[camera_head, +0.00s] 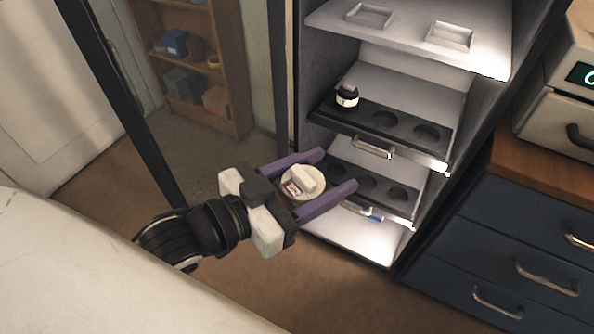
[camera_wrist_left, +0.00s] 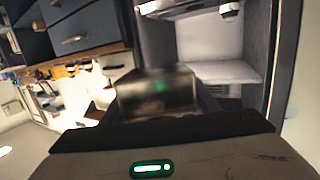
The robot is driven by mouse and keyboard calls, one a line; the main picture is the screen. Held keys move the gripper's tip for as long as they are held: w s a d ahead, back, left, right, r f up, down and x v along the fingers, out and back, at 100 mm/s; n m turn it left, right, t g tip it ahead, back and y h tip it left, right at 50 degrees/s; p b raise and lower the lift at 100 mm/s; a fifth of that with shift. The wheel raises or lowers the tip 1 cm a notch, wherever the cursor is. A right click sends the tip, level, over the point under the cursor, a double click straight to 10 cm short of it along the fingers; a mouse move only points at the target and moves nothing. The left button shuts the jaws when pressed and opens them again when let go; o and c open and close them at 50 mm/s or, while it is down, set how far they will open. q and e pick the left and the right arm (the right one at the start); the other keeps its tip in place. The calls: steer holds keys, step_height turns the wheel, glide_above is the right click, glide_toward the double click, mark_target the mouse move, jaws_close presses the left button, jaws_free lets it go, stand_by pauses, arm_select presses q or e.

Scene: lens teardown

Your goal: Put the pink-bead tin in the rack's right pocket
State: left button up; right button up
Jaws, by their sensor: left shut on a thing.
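My left gripper (camera_head: 312,182) has long purple fingers, one on each side of a round cream tin (camera_head: 302,181). The tin has a pale block on its top and a pinkish patch, and it is held in front of the open cabinet. In the left wrist view a dark blurred block (camera_wrist_left: 157,93) with a green glow fills the space ahead of the gripper. The lower black rack (camera_head: 398,210) has round pockets, partly hidden by my gripper. My right gripper is out of view.
A white shelf (camera_head: 405,37) with two small square trays is above the racks. Blue drawers (camera_head: 500,250) stand right of the cabinet. A wooden bookcase (camera_head: 190,60) is at the back left. A pale surface (camera_head: 80,280) is in front.

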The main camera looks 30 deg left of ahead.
arm_select(q)
steer(key=w+d+r+m+g+h, duration=0.2)
steer(key=w+d+m+g+h, duration=0.1)
steer(key=d+m+g+h, duration=0.4)
steer(key=shift+w+d+r, duration=0.15)
steer(key=shift+d+r, duration=0.25)
steer(key=shift+d, duration=1.35)
